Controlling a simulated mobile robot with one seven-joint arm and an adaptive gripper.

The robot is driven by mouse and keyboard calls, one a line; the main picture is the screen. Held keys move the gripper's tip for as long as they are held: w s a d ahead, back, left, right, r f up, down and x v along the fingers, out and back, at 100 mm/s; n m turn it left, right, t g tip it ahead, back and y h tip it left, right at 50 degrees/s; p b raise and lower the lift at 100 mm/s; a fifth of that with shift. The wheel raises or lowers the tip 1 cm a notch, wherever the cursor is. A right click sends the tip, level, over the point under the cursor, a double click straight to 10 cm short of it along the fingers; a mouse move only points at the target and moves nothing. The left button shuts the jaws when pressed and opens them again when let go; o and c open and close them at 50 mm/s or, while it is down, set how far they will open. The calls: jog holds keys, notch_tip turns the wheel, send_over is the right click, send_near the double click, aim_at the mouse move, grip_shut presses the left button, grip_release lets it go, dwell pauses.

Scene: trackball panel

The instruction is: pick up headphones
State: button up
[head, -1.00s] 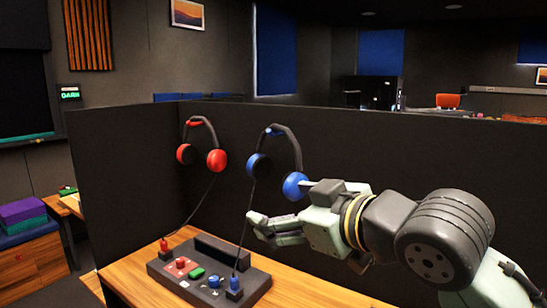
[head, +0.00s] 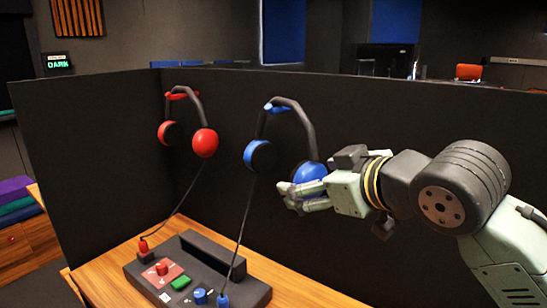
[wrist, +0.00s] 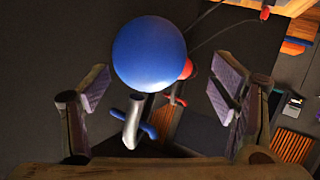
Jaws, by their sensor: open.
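Blue headphones (head: 262,155) hang on the dark partition in the head view, with a black band and blue ear cups. Red headphones (head: 205,142) hang to their left. My gripper (head: 292,197) is at the right ear cup of the blue pair and overlaps its lower edge in the head view. In the wrist view, my open gripper (wrist: 160,92) has its two fingers wide apart, with the blue ear cup (wrist: 149,55) between and beyond them. The red ear cup (wrist: 187,68) shows partly behind it. I cannot tell whether a finger touches the cup.
A black panel (head: 245,292) with a red knob, a green button and blue controls stands on the wooden desk (head: 100,275). Cables run from both headphones to it. The dark partition (head: 420,125) stands behind the headphones. The desk's right part is bare.

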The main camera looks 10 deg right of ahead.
jog(key=b+x, duration=0.2)
jog(key=x, duration=0.4)
jog(key=shift+f, duration=0.25)
jog(key=shift+a, duration=0.1)
